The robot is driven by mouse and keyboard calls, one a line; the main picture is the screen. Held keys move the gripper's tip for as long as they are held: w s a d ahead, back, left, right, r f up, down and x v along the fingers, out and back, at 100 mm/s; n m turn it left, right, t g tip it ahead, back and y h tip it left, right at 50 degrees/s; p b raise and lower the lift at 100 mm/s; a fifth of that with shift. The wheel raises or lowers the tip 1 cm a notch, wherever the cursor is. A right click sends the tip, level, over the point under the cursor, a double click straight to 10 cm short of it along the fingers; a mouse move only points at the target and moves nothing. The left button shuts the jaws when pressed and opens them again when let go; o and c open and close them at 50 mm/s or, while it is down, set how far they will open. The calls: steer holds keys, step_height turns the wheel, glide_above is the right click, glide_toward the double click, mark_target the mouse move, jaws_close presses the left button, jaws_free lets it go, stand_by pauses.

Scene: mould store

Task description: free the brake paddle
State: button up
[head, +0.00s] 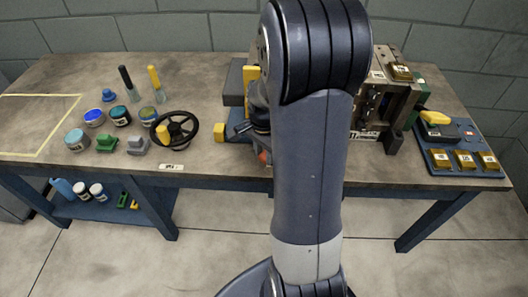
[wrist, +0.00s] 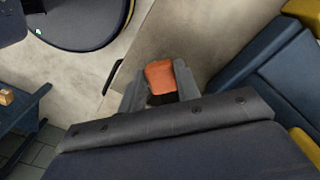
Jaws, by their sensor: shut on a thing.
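In the wrist view my gripper (wrist: 160,90) is closed on an orange block-like end, which I take to be the brake paddle (wrist: 159,73). The grey fingers lie on both sides of it, and its lower part is hidden between them. In the head view a small orange-red spot of the paddle (head: 264,157) shows at the left edge of my arm, near the bench's front edge. My arm hides most of the gripper and of the fixture there. A yellow block (head: 219,131) and a yellow upright (head: 250,78) show beside it.
A black handwheel (head: 190,125) stands left of the fixture, with pots (head: 76,140) and brushes (head: 126,78) further left. A mould (head: 388,100) and a blue tray with brass blocks (head: 430,160) stand at right. The yellow-outlined area (head: 28,153) is clear.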

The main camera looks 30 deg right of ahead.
steer(key=shift+s+n, duration=0.1)
steer(key=shift+n, duration=0.2)
steer(key=shift+s+d+n+p, duration=0.3)
steer(key=shift+s+n, duration=0.3)
steer(key=shift+n, duration=0.6)
steer(key=n, duration=0.1)
steer(key=s+d+n, duration=0.1)
steer(key=n, duration=0.2)
steer(key=shift+s+d+n+p, duration=0.25)
steer(key=shift+n+p, duration=0.05)
steer(key=d+n, duration=0.1)
steer(key=n, duration=0.1)
steer(key=s+d+n, duration=0.1)
steer(key=n, duration=0.1)
steer(key=shift+n, duration=0.3)
steer(key=shift+d+n+p, duration=0.2)
steer(key=shift+d+n, duration=0.25)
steer(key=shift+n, duration=0.5)
steer(key=shift+d+n+p, duration=0.2)
steer(key=shift+d+n, duration=0.25)
steer(key=shift+n, duration=0.5)
steer(key=o, duration=1)
steer(key=shift+c, duration=0.2)
